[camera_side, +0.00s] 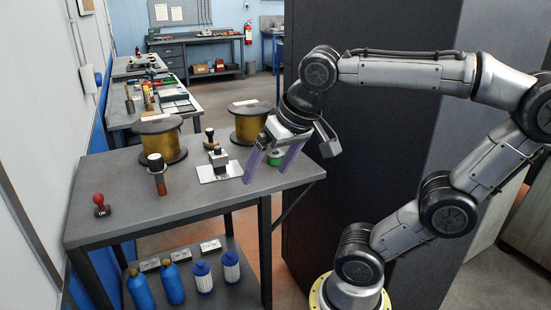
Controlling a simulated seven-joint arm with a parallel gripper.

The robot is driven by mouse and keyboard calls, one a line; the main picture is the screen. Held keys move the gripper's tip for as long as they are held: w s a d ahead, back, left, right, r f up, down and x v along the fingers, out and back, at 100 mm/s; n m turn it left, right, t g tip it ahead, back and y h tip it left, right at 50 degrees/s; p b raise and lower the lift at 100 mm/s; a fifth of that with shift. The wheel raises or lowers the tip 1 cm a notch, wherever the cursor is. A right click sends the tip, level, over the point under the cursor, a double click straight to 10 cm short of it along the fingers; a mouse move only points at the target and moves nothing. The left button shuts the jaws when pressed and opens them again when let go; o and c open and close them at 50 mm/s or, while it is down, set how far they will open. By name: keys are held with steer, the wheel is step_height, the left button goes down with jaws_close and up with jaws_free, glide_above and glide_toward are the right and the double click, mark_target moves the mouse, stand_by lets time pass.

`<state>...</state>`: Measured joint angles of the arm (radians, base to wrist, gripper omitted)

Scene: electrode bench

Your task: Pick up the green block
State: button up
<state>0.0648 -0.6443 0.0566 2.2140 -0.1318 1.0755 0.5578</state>
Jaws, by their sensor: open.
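A small green object (275,158), which looks like the green block, sits on the grey bench top near its right back part. It is partly hidden behind my gripper, so its full shape is unclear. My gripper (265,176) points down with its two purple fingers spread apart and nothing seen held between them. In this view the green object shows between the fingers, toward the right one. I cannot tell how far behind or below the fingers it is.
The bench (180,205) also holds two large spools (158,142), a grey device on a white plate (221,173), a brown cylinder (158,183), a black stamp (210,138) and a red stamp (101,206). Its front middle is clear. Blue bottles (172,284) stand on the lower shelf.

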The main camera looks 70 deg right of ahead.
steer(key=w+d+r+m+g+h, duration=0.1)
steer(key=w+d+r+m, duration=0.15)
steer(key=d+m, duration=0.2)
steer(key=w+d+r+m+g+h, duration=0.1)
steer(key=w+d+r+m, duration=0.15)
steer(key=d, duration=0.35)
steer(key=m+g, duration=0.3)
glide_above(275, 153)
steer(key=a, duration=0.2)
steer(key=shift+h, duration=0.4)
steer(key=f, duration=0.9)
steer(key=shift+w+a+f, duration=0.1)
steer(key=shift+a+f, duration=0.1)
steer(key=shift+f, duration=0.15)
steer(key=shift+s+x, duration=0.2)
steer(key=shift+x, duration=2.4)
jaws_close()
steer(key=shift+r, duration=0.15)
